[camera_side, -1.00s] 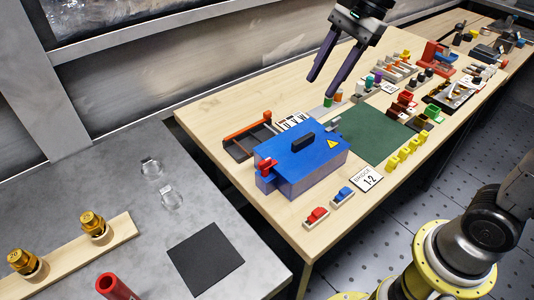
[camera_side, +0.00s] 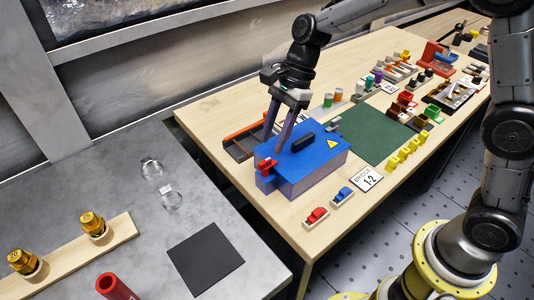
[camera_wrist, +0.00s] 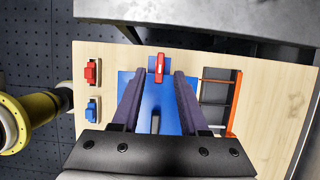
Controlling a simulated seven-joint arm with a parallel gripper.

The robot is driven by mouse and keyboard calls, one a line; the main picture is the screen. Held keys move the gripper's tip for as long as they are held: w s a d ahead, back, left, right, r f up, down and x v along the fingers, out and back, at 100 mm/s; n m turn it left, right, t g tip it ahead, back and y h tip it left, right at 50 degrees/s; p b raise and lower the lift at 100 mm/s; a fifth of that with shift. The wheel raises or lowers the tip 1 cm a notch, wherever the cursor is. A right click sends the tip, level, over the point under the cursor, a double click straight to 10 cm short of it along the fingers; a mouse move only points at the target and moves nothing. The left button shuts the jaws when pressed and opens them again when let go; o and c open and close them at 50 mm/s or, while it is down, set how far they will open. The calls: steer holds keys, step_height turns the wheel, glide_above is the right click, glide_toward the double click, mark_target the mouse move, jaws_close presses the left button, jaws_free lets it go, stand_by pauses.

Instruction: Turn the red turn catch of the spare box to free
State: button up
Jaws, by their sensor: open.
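The spare box (camera_side: 318,168) is a grey box with a blue lid, a black handle (camera_side: 303,142) and a yellow warning triangle, on the wooden table. Its red turn catch (camera_side: 266,166) sits at the lid's left end. In the wrist view the catch (camera_wrist: 159,69) shows as a red bar lying along the picture's up-down direction. My gripper (camera_side: 272,150) is open and points down over the left part of the lid. In the wrist view its two fingertips (camera_wrist: 159,74) lie to either side of the catch, apart from it. The exact height of the tips above the lid is hard to tell.
A dark tray with an orange bar (camera_side: 245,131) stands behind the box. A red block (camera_side: 316,216) and a blue block (camera_side: 343,195) in pale holders stand in front, beside a "BRIDGE 1-2" card (camera_side: 367,179). A green mat (camera_side: 375,137) lies to the right.

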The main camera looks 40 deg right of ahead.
mark_target(265, 161)
steer(key=shift+x, duration=2.55)
jaws_close()
